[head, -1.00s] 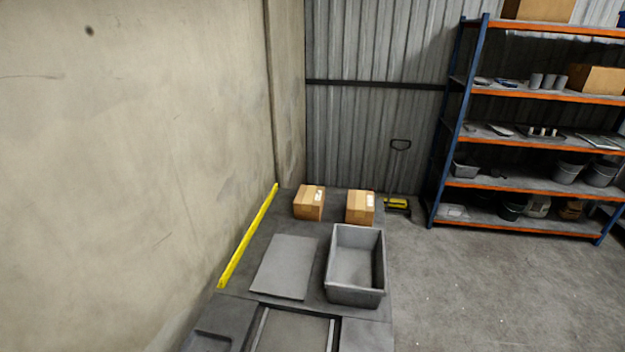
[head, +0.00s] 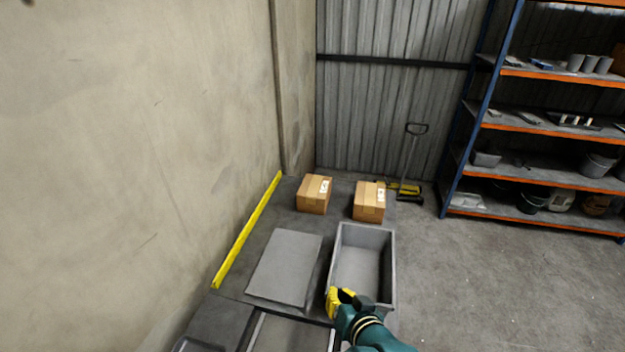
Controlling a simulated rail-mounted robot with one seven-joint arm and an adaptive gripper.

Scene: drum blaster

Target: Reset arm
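My gripper (head: 340,297) shows at the bottom of the head view, yellow at its end, on my teal arm. It appears over the near left corner of an open grey bin (head: 389,262). The bin looks empty. The gripper's fingers are too small and turned too far away to tell whether they are open or shut, and I see nothing held in it. I cannot tell whether it touches the bin rim.
A flat grey panel (head: 285,266) lies left of the bin. Two cardboard boxes (head: 314,195) (head: 369,202) stand behind. A yellow bar (head: 247,231) runs along the left wall. A pallet jack (head: 408,165) and a shelf rack (head: 540,126) stand farther back. The right floor is clear.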

